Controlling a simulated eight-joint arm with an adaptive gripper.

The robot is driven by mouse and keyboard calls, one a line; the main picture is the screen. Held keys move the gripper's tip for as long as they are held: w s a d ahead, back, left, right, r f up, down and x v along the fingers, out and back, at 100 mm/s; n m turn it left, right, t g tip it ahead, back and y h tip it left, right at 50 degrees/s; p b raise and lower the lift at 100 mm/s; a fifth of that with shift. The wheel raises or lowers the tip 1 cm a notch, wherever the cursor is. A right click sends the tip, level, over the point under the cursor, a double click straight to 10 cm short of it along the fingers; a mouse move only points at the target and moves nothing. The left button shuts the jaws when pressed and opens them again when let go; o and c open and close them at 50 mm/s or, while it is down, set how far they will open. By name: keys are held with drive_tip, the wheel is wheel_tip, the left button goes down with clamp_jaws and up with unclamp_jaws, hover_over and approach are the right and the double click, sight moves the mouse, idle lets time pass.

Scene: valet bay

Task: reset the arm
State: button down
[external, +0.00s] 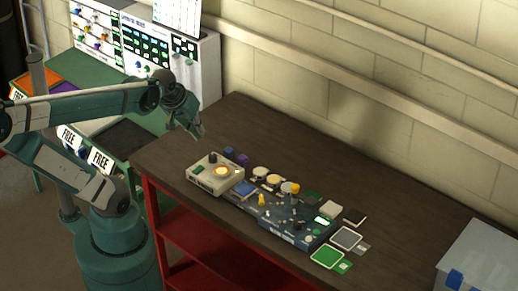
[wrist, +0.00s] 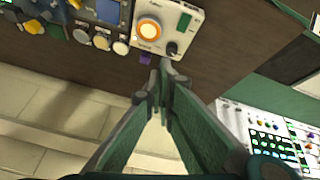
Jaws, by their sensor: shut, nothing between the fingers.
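My gripper (external: 199,131) is above the left end of the dark table (external: 400,196), behind the cream box with a lit orange dial. In the wrist view my gripper (wrist: 163,68) points at the table's back edge, with its fingertips together and nothing between them. My arm reaches in from the left, bent at the elbow, and the hand tilts downward.
The cream box (external: 205,181) and a dark blue board (external: 285,222) with several small parts stand on the table. Green and grey squares (external: 327,257) lie to their right. White panels (external: 150,50) stand behind my arm. A grey box (external: 480,262) is at far right.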

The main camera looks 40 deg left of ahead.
drive_tip(key=m, duration=0.1)
drive_tip(key=m+t+b, duration=0.1)
drive_tip(key=m, duration=0.1)
drive_tip(key=shift+s+d+r+t, duration=0.2)
drive_tip(key=shift+d+r+t, duration=0.1)
drive_tip(key=shift+d, duration=0.05)
idle(2.0)
